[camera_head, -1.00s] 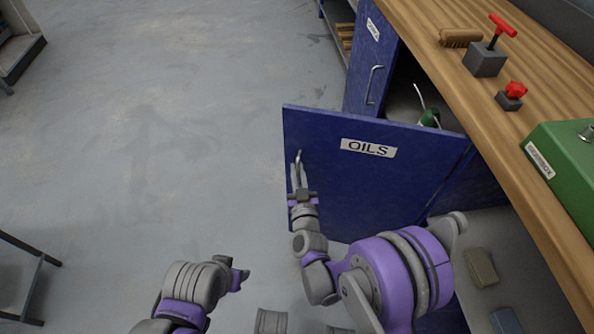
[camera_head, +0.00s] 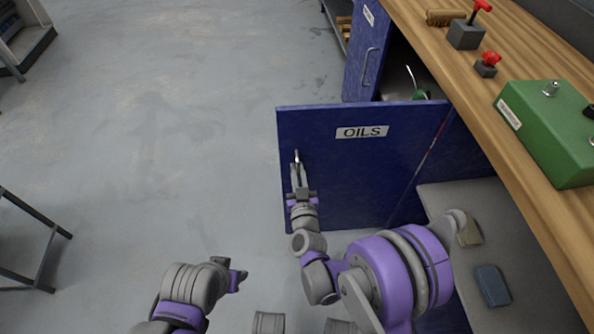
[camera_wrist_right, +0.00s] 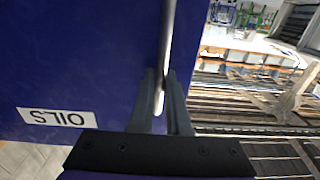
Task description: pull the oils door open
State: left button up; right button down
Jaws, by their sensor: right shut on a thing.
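The blue oils door (camera_head: 350,185) stands swung well out from the cabinet, with its white OILS label (camera_head: 362,132) facing me. Its metal bar handle (camera_head: 297,158) is near the door's left edge. My right gripper (camera_head: 298,178) is shut on the handle. In the right wrist view the handle (camera_wrist_right: 167,40) runs down between the two fingers (camera_wrist_right: 160,100), beside the blue door face (camera_wrist_right: 80,55). My left gripper (camera_head: 240,276) is low in the head view, away from the door; its fingers are too small to judge.
The wooden bench top (camera_head: 470,80) holds a green box (camera_head: 550,130), red-handled items and a brush (camera_head: 446,17). The open cabinet shows a grey shelf (camera_head: 460,205) with a blue block (camera_head: 492,285). A dark metal stand (camera_head: 40,245) is at left. The floor (camera_head: 160,130) between is clear.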

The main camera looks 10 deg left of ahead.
jog(key=shift+s, duration=0.1)
dwell(0.3)
jog(key=c, duration=1.2)
grip_release()
jog(key=shift+o, duration=0.2)
jog(key=b+v, duration=0.2)
jog(key=v, duration=0.8)
jog(key=shift+s, duration=0.4)
jog(key=shift+d, duration=0.1)
